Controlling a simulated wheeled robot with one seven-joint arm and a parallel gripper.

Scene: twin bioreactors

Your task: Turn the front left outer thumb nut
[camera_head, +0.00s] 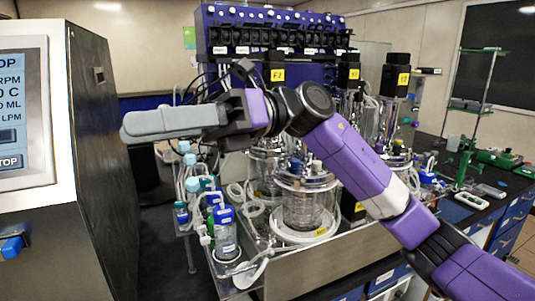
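My gripper (125,132) is at the left of the picture, high above the bench, pointing left with its long grey fingers. The fingers are seen side-on and overlap, so whether there is a gap between them cannot be told. Nothing is seen held in them. The front glass bioreactor vessel (303,208) stands below and right of my gripper, in a metal tray. Its metal head plate (305,177) carries several small fittings. Thumb nuts on it are too small to tell apart. My gripper is clear of the vessel. My purple arm hides part of the vessels behind.
A large cabinet with a screen (22,110) stands close at the left. Bottles with blue caps (225,232) and tubing crowd the tray's left side. A purple pump rack (270,30) stands behind. Motors (397,75) top the rear vessels. Dark bench (165,265) is bare between cabinet and tray.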

